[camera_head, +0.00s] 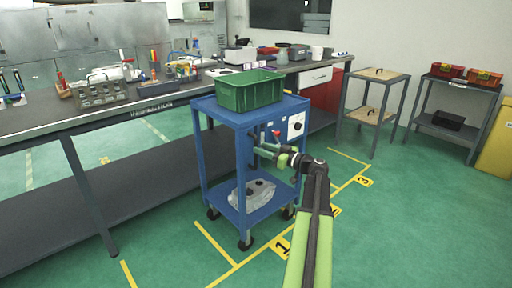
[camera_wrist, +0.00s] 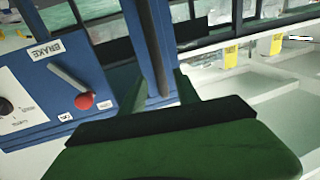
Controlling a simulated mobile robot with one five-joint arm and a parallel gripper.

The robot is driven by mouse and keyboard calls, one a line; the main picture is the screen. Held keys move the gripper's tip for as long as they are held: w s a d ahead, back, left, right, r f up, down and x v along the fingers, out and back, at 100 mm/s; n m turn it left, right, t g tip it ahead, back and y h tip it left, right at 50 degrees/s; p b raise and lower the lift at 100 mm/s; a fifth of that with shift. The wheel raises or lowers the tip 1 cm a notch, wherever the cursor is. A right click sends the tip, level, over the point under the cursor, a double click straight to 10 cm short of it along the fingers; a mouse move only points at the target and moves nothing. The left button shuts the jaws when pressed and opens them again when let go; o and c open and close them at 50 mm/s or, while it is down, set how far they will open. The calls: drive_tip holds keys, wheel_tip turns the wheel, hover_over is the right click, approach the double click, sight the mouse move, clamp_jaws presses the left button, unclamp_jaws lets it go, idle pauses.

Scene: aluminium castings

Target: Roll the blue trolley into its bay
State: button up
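The blue trolley (camera_head: 236,118) stands upright on the floor beside the long bench, carrying a green crate (camera_head: 250,92) on top. A grey casting (camera_head: 252,195) lies on its lower shelf. Its side panel (camera_head: 295,125) shows in the wrist view as a blue-and-white BRAKE panel (camera_wrist: 30,92) with a red-knobbed lever (camera_wrist: 85,100). My gripper (camera_head: 264,140) is at the trolley's near right side. In the wrist view, a dark upright bar (camera_wrist: 154,45) runs between my gripper's (camera_wrist: 152,48) dark finger pads, which look apart from it. Yellow floor lines mark bays numbered 1 (camera_head: 282,247), 2 and 3 (camera_head: 364,181).
The long bench (camera_head: 150,104) with tools runs along the left and behind the trolley. A wooden-topped stand (camera_head: 377,74), a dark cart (camera_head: 455,84) with red boxes and a yellow bin (camera_head: 497,145) stand at the right. The green floor at the right front is clear.

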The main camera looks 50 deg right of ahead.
drive_tip(key=w, duration=0.4)
drive_tip(key=shift+a, duration=0.25)
drive_tip(key=shift+c, duration=0.4)
clamp_jaws()
idle(0.7)
